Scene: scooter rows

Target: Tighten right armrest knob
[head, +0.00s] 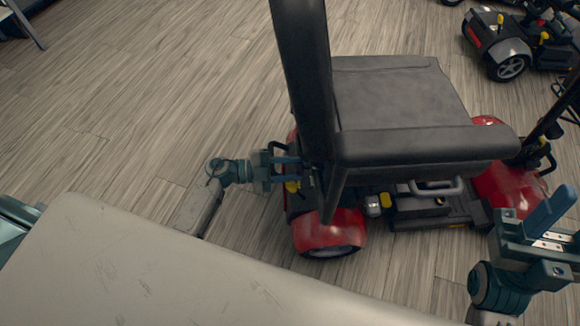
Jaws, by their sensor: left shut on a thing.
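A red and black scooter stands side-on in the head view, with its grey seat (395,95) and its tall black backrest (302,70) at the left. The near, right-hand armrest (430,147) is a dark padded bar along the near side of the seat. My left gripper (298,170) is at the lower rear of the seat, below the backrest. Its blue fingers are shut on a small part there, apparently the armrest knob, which they mostly hide. My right gripper (550,235) is at the lower right, apart from the scooter, and looks open and empty.
The scooter's tiller (552,122) rises at the right. A red rear fender (328,230) and wheel are just below my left gripper. Another scooter (508,42) stands at the upper right. The wooden floor (150,100) at the left is clear.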

